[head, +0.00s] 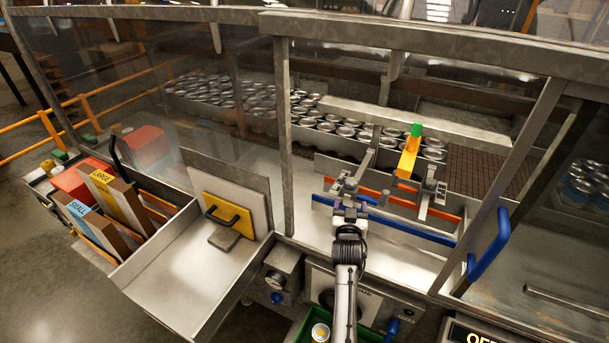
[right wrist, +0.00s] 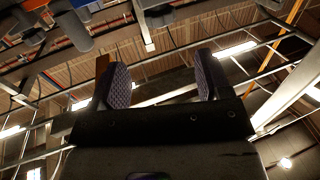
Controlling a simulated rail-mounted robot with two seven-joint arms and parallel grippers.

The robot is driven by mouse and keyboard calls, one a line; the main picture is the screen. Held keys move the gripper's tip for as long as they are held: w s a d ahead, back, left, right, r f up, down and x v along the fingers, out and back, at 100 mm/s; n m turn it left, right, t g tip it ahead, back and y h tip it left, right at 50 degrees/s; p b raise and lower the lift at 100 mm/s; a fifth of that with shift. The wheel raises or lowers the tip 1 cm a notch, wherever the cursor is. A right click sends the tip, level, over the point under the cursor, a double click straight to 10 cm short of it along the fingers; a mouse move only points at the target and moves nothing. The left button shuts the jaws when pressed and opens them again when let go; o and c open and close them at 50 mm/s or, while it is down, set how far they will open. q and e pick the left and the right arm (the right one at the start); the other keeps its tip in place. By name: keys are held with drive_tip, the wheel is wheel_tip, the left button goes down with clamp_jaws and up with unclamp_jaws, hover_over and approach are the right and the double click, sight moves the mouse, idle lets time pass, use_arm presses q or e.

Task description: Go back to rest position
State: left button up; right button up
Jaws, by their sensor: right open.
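My right arm comes up from the bottom of the head view, and its gripper (head: 349,188) is over the front of the machine bed, near the blue rail (head: 410,234). In the right wrist view the two dark padded fingers of this gripper (right wrist: 163,78) stand well apart. Nothing is between them, and the view behind them shows the ceiling and its lights. My left gripper does not show in either view.
A guard frame (head: 287,140) with clear panels surrounds the can line (head: 330,128). A yellow part with a green end (head: 408,155) stands right of my gripper. A blue handle (head: 488,245) is farther right. A metal tray (head: 180,275) and a green bin (head: 300,335) are in front.

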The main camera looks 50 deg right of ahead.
wheel_tip(320, 180, down, 5)
drive_tip(key=s+g+y, duration=0.1)
drive_tip(key=g+y, duration=0.2)
drive_tip(key=y, duration=0.1)
drive_tip(key=w+a+r+n+t+y, duration=0.2)
drive_tip(key=a+r+y, duration=0.3)
drive_tip(key=a+r, duration=0.45)
drive_tip(key=s+a+f+n+y, duration=0.1)
drive_tip(key=s+a+n+y, duration=0.15)
drive_tip(key=a, duration=0.45)
drive_tip(key=s+a+f+n+y, duration=0.2)
drive_tip(key=s+a+n, duration=0.15)
drive_tip(key=a, duration=0.35)
drive_tip(key=s+a+f+n+g+y, duration=0.2)
drive_tip(key=s+a+f+n, duration=0.2)
drive_tip(key=s+a+f, duration=0.4)
drive_tip(key=s+a+f+n+g, duration=0.1)
drive_tip(key=s+f+g, duration=0.1)
drive_tip(key=s+f, duration=0.35)
drive_tip(key=s+a+f+g, duration=0.1)
drive_tip(key=s+f, duration=0.1)
drive_tip(key=s, duration=0.7)
wheel_tip(320, 180, up, 14)
drive_tip(key=p, duration=1.3)
drive_tip(key=shift+w+d, duration=0.15)
drive_tip(key=shift+d, duration=0.1)
